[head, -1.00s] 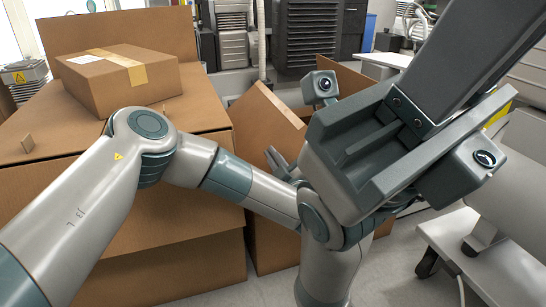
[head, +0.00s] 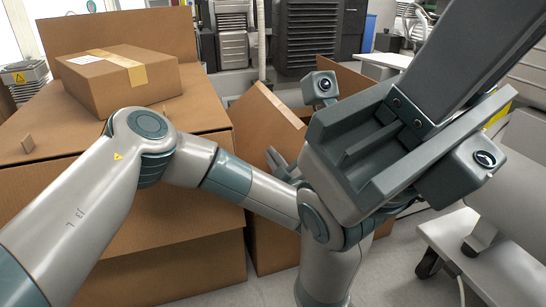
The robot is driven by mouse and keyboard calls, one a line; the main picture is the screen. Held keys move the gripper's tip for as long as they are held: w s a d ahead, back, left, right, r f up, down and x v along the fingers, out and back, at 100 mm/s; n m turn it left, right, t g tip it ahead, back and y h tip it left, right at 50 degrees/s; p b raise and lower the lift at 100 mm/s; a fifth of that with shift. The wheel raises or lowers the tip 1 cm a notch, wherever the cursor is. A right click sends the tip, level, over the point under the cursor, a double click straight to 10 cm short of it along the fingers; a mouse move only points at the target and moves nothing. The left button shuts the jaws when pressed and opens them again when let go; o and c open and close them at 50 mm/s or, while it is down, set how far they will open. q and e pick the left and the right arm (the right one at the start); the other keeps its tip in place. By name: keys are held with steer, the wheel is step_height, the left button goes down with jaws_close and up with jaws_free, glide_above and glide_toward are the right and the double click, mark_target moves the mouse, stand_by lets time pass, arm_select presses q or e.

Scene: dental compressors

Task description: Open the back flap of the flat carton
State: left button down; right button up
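An open brown carton (head: 262,122) stands on the floor in the middle of the head view, with cardboard panels upright at its left and back right (head: 352,80). This seems to be the flat carton. Its inside and much of its far side are hidden behind my grey arm parts. A grey finger of my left gripper (head: 280,162) shows at the carton's near side, partly covered by my arm. Whether it touches cardboard and how wide the gripper is cannot be made out. My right gripper cannot be clearly identified.
A large brown box (head: 190,245) stands at left, with a taped carton (head: 125,80) on top and an upright cardboard panel (head: 125,32) behind. A white wheeled unit (head: 475,250) stands at right. Dark machines (head: 305,40) line the back. Some floor is clear at bottom centre.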

arm_select(q)
steer(key=shift+s+a+f, duration=0.1)
steer(key=shift+s+f, duration=0.05)
steer(key=shift+s+a+r+n, duration=0.2)
steer(key=shift+a+r+n, duration=0.2)
steer(key=shift+a+n, duration=0.3)
steer(key=shift+s+a+r+n, duration=0.15)
steer(key=shift+a+r+n, duration=0.35)
steer(key=shift+n, duration=0.3)
steer(key=shift+s+a+r+n, duration=0.15)
steer(key=shift+s+a+n, duration=0.05)
steer(key=shift+a+n, duration=0.45)
steer(key=shift+s+a+r+n, duration=0.1)
steer(key=shift+s+a+n, duration=0.15)
steer(key=shift+a+n, duration=0.45)
steer(key=shift+s+a+r+n, duration=0.15)
steer(key=shift+s+a+n, duration=0.05)
steer(key=shift+a+n, duration=0.45)
steer(key=shift+d, duration=0.1)
steer(key=c, duration=2)
jaws_free()
steer(key=shift+r, duration=0.15)
